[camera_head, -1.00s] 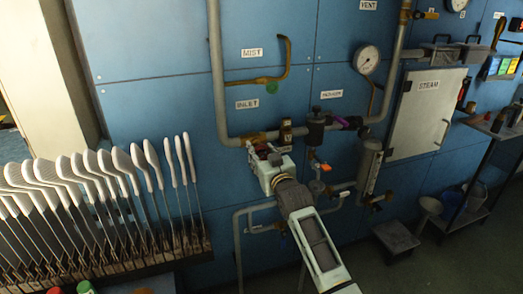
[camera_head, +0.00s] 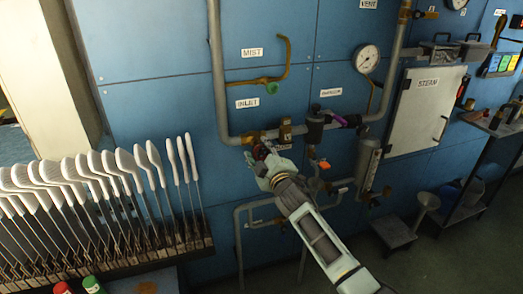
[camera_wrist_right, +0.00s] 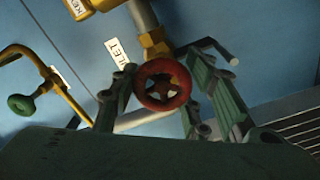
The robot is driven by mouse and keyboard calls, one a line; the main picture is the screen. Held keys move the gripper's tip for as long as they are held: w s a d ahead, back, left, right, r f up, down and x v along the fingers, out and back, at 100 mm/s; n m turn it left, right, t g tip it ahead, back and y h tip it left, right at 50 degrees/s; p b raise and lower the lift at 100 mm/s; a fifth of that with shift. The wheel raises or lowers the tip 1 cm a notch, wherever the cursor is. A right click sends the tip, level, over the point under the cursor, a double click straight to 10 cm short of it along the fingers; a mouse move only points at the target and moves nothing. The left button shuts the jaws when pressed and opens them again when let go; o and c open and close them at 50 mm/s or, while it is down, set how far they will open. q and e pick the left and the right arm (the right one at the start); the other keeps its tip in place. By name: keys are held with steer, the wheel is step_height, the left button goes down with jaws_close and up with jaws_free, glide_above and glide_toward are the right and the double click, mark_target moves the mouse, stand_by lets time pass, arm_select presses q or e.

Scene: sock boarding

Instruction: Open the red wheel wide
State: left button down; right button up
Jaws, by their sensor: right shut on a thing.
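The red wheel (camera_wrist_right: 163,86) is a small round handwheel with spokes, on a brass valve (camera_wrist_right: 153,42) at the pipe marked INLET. In the head view only a bit of the red wheel (camera_head: 260,152) shows, mostly hidden by my right gripper (camera_head: 259,158). In the right wrist view the fingers of my right gripper (camera_wrist_right: 165,88) stand on both sides of the wheel, shut on its rim. How far the wheel is turned cannot be told. My left gripper is not in view.
A green wheel (camera_head: 271,88) on a brass pipe is above left, under the MIST label (camera_head: 252,52). Grey pipes (camera_head: 219,75) and a gauge (camera_head: 367,59) are on the blue wall. A rack of white sock boards (camera_head: 100,215) stands at left.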

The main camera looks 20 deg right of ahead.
steer(key=n, duration=0.5)
steer(key=shift+r+n+p, duration=0.3)
steer(key=shift+p, duration=0.1)
steer(key=n+p, duration=0.1)
steer(key=n, duration=0.3)
steer(key=n+p, duration=0.1)
steer(key=n, duration=0.4)
steer(key=shift+a, duration=0.1)
steer(key=n+p, duration=0.1)
steer(key=n, duration=0.4)
steer(key=shift+a+n+p, duration=0.1)
steer(key=shift+n+p, duration=0.2)
steer(key=shift+p, duration=0.1)
steer(key=n+p, duration=0.2)
steer(key=n, duration=0.3)
steer(key=shift+f, duration=0.15)
steer(key=n+p, duration=0.2)
steer(key=n, duration=0.3)
steer(key=shift+f, duration=0.15)
steer(key=n+p, duration=0.2)
steer(key=n, duration=0.2)
steer(key=shift+f, duration=0.1)
steer(key=n, duration=0.1)
steer(key=n+p, duration=0.1)
steer(key=n, duration=0.3)
steer(key=shift+f+p, duration=0.25)
steer(key=shift+p, duration=0.15)
steer(key=shift+s, duration=0.1)
